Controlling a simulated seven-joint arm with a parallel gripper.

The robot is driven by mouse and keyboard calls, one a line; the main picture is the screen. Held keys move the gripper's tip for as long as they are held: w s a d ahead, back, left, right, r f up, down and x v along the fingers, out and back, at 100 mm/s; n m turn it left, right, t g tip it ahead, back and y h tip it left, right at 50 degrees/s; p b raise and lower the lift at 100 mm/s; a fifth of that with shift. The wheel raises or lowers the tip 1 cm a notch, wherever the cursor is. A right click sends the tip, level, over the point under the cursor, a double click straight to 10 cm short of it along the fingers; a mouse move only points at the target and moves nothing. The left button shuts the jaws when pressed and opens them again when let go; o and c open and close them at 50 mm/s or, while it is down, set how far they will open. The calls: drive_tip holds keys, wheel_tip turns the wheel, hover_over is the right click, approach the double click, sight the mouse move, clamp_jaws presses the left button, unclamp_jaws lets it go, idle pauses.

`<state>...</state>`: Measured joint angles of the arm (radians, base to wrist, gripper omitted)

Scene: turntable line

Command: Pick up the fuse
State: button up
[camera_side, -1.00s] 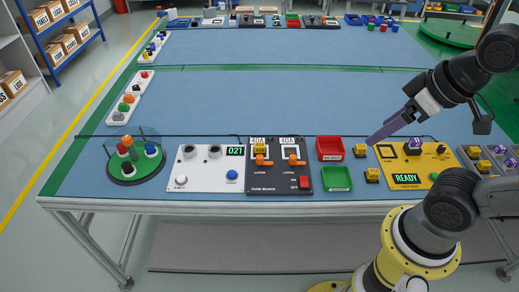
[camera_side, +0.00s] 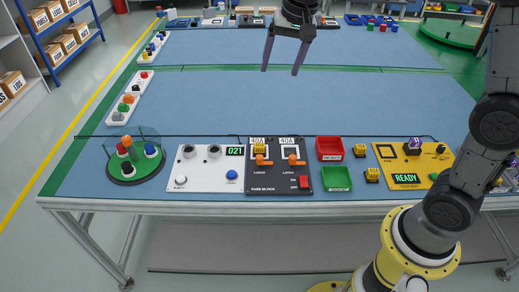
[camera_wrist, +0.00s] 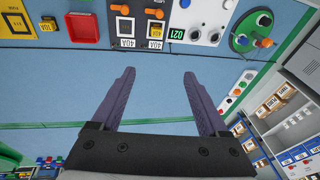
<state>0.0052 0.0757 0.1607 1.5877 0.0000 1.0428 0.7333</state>
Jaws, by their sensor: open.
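Several yellow fuses show. One sits in the left socket of the black fuse block (camera_side: 280,184); this seated fuse (camera_side: 259,148) also shows in the wrist view (camera_wrist: 156,30). One loose fuse (camera_side: 360,150) lies right of the red bin, and another (camera_side: 372,175) lies right of the green bin. The block's right socket (camera_side: 290,153) looks empty. My gripper (camera_side: 280,71) is open and empty, high above the far part of the table, well behind the fuse block. In the wrist view its two purple fingers (camera_wrist: 159,72) stand apart over bare blue table.
A red bin (camera_side: 329,142) and green bin (camera_side: 336,187) stand right of the block. Beyond them is a yellow tester panel (camera_side: 390,172) reading READY, with a purple-topped piece (camera_side: 414,144) on it. A white panel (camera_side: 184,168) stands left. The table's middle is clear.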

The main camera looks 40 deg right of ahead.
drive_tip(key=w+f+g, duration=0.2)
drive_tip(key=w+f, duration=0.5)
drive_tip(key=f, duration=0.3)
drive_tip(key=g, duration=0.1)
hover_over(260, 145)
drive_tip(key=shift+m, duration=0.3)
wheel_tip(260, 145, down, 14)
drive_tip(key=shift+s+a+r, duration=0.1)
drive_tip(key=shift+a, duration=0.05)
drive_tip(key=shift+w+f, duration=0.2)
drive_tip(key=shift+f, duration=2.85)
clamp_jaws()
